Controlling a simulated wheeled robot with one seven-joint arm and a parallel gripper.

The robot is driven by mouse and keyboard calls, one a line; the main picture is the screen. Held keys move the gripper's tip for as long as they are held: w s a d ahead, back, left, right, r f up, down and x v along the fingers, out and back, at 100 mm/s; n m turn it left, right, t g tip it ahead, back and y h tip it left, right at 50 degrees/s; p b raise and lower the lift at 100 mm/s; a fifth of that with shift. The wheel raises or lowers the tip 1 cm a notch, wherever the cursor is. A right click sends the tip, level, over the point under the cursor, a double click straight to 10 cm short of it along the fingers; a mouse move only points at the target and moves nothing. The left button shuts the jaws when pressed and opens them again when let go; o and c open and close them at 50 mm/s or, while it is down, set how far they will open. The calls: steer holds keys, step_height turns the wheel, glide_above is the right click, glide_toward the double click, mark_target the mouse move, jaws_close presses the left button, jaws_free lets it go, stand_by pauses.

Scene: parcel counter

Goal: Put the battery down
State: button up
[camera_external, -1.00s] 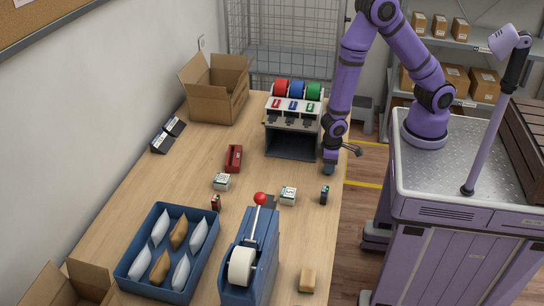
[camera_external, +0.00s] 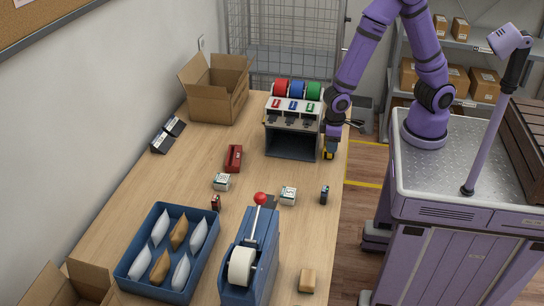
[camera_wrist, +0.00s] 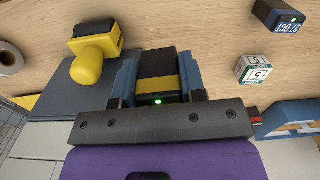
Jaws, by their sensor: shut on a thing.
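The battery (camera_wrist: 157,66), a black block with a yellow band and a lit green light, sits between the two blue fingers of my gripper (camera_wrist: 160,78) in the wrist view. The fingers press on both its sides. In the external view my gripper (camera_external: 331,148) is at the right edge of the counter, just right of the dispenser rack, with the battery's yellow and black end (camera_external: 329,154) showing under it. I cannot tell whether the battery touches anything below.
The rack (camera_external: 293,118) with red, blue and green rolls stands close left of my gripper. A small dark block (camera_external: 324,194) and white cube (camera_external: 288,195) stand nearer; bare wood lies between.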

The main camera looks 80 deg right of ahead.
steer(key=w+a+f+n, duration=0.1)
steer(key=w+a, duration=0.2)
steer(key=a, duration=0.5)
steer(key=w+a+f+n, duration=0.1)
steer(key=w+a, duration=0.3)
steer(key=a, duration=0.5)
steer(key=w+a+f+n, duration=0.1)
steer(key=w+a+f, duration=0.1)
steer(key=a, duration=0.6)
steer(key=shift+w+a+f+n, duration=0.15)
steer(key=shift+w+a+n, duration=0.05)
steer(key=shift+w, duration=0.15)
steer(key=shift+w+a+f+n, duration=0.15)
steer(key=shift+w+n, duration=0.05)
steer(key=shift+w, duration=0.15)
steer(key=w+a, duration=0.2)
steer(key=w, duration=0.2)
steer(key=w+a+f, duration=0.1)
steer(key=w+a, duration=0.2)
steer(key=w, duration=0.2)
steer(key=w+a, duration=0.3)
steer(key=w, duration=0.1)
steer(key=shift+w+a+f, duration=0.15)
steer(key=shift+w+f, duration=0.1)
steer(key=shift+w, duration=0.1)
steer(key=shift+f, duration=1.75)
steer(key=shift+f, duration=0.15)
steer(key=o, duration=1)
steer(key=shift+c, duration=0.2)
step_height(320, 180, up, 12)
